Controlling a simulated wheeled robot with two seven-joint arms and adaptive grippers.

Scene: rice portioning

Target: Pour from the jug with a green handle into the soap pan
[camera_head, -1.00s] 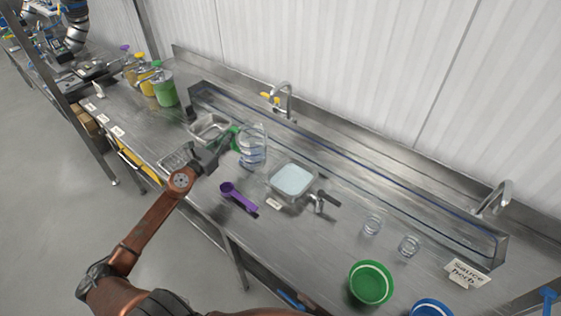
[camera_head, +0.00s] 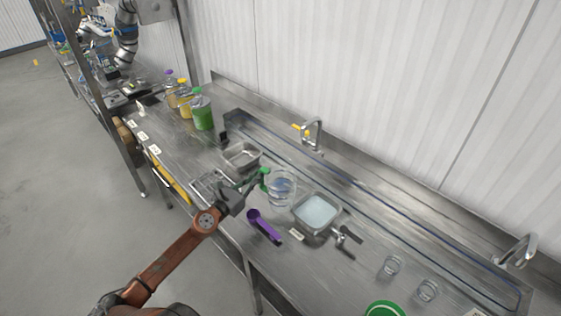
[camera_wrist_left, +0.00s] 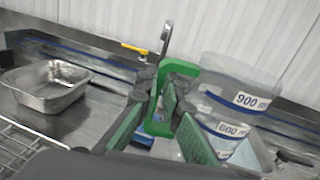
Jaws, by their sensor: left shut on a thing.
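My left gripper (camera_head: 252,186) is shut on the green handle (camera_head: 265,178) of a clear jug (camera_head: 281,192). In the left wrist view the handle (camera_wrist_left: 158,128) sits between the green finger pads, and the jug (camera_wrist_left: 225,75) shows 900 and 600 marks. The jug holds something pale blue. It is just left of the soap pan (camera_head: 335,231), a square metal pan with pale blue contents and a dark handle. The jug's opening shows as a round rim; I cannot tell its exact tilt. No stream shows. My right gripper is not in view.
An empty metal pan (camera_head: 229,161) and a wire rack (camera_head: 204,184) lie left of the jug. A purple scoop (camera_head: 264,226) lies in front. Two small glasses (camera_head: 391,266) stand at the right. A tap (camera_head: 313,133) rises behind, and coloured bottles (camera_head: 202,110) stand far left.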

